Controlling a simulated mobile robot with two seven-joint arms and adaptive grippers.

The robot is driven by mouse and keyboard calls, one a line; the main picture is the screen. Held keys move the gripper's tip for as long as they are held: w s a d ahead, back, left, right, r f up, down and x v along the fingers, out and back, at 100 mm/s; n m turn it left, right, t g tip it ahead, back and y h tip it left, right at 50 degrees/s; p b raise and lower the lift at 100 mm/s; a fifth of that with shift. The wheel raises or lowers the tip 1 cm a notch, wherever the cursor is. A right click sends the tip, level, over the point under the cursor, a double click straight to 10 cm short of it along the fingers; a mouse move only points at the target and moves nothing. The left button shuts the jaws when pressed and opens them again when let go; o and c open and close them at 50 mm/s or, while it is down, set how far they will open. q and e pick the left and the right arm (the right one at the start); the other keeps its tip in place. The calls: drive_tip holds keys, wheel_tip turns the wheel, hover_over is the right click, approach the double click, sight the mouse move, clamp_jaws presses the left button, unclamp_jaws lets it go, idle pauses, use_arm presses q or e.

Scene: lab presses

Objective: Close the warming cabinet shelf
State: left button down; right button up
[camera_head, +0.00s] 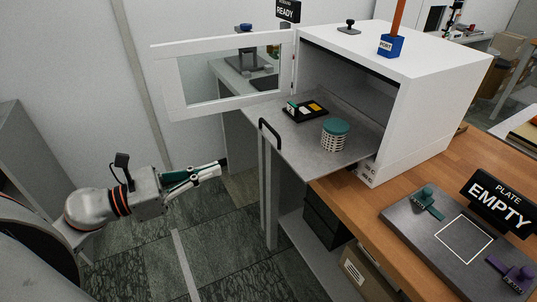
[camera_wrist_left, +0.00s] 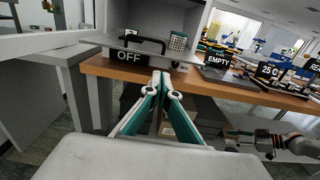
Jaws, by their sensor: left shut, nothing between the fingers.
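The white warming cabinet (camera_head: 440,80) stands on the wooden bench with its windowed door (camera_head: 172,98) swung open to the left. Its grey metal shelf (camera_head: 295,150) is pulled out past the front opening. The shelf's black handle (camera_head: 270,138) is at its outer left edge; the handle also shows in the left wrist view (camera_wrist_left: 143,40). A black tray of small items (camera_head: 304,108) and a teal-lidded white basket (camera_head: 335,133) stand on the shelf. My left gripper (camera_head: 218,170) is shut and empty, left of the handle, lower and apart from it. My right gripper (camera_wrist_left: 262,140) shows small at the lower right of the left wrist view.
A dark plate with clamps (camera_head: 463,239) and an "EMPTY" sign (camera_head: 500,203) are on the bench at right. A blue "PORT" block (camera_head: 391,46) stands on the cabinet. The open door overhangs the space left of the shelf. Floor between my left gripper and the shelf is clear.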

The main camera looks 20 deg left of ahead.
use_arm(q)
drive_tip(key=p, duration=0.4)
approach(275, 148)
drive_tip(key=x, duration=0.5)
drive_tip(key=shift+x, duration=0.8)
drive_tip(key=shift+w, duration=0.15)
drive_tip(key=shift+d, duration=0.1)
